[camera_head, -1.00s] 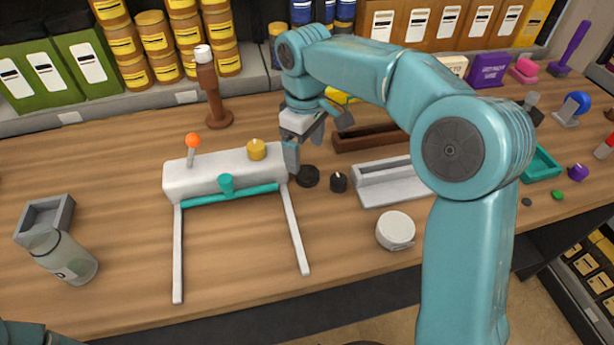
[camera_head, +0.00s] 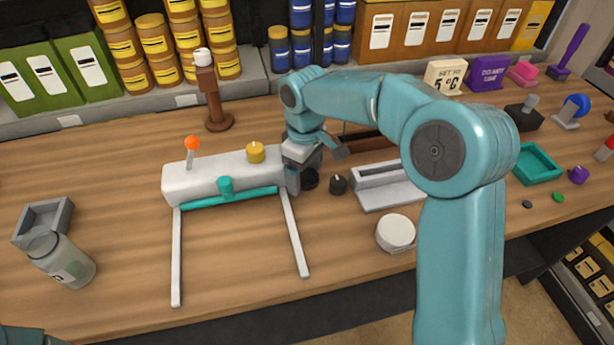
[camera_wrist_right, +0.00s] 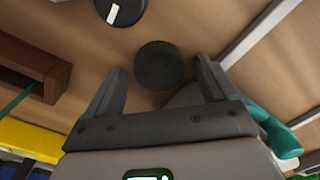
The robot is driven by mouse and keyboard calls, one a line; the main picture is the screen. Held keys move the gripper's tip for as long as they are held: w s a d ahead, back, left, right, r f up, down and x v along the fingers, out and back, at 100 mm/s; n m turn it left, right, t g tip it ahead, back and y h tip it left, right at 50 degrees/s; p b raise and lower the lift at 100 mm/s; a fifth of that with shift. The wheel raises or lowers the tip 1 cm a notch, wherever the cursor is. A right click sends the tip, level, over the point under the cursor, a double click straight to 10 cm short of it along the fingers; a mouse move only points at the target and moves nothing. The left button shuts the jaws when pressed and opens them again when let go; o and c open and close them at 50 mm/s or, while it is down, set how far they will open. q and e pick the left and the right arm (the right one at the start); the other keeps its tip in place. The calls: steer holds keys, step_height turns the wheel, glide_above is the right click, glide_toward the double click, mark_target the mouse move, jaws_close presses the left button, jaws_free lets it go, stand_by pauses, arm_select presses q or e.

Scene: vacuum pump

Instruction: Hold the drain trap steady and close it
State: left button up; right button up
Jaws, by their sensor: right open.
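A clear glass jar (camera_head: 65,262), which may be the drain trap, leans at the left against a small grey open box (camera_head: 42,222). A round black cap-like disc (camera_head: 310,179) lies on the table just right of the white pump body (camera_head: 215,176). My right gripper (camera_head: 300,182) is low beside the pump's right end, at the disc. In the right wrist view the black disc (camera_wrist_right: 159,65) shows between the open fingers (camera_wrist_right: 160,75); whether they touch it I cannot tell. My left gripper is out of view.
A black knob (camera_head: 338,184) with a white pointer stands right of the disc. A grey tray (camera_head: 390,186) and a white round container (camera_head: 396,233) lie further right. A brown stand (camera_head: 218,120) is behind the pump. The table's front middle is clear.

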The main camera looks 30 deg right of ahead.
mark_target(305, 175)
steer(key=c, duration=1.2)
arm_select(q)
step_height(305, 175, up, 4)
steer(key=p, duration=0.4)
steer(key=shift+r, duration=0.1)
arm_select(e)
step_height(305, 175, up, 20)
steer(key=shift+r, duration=0.1)
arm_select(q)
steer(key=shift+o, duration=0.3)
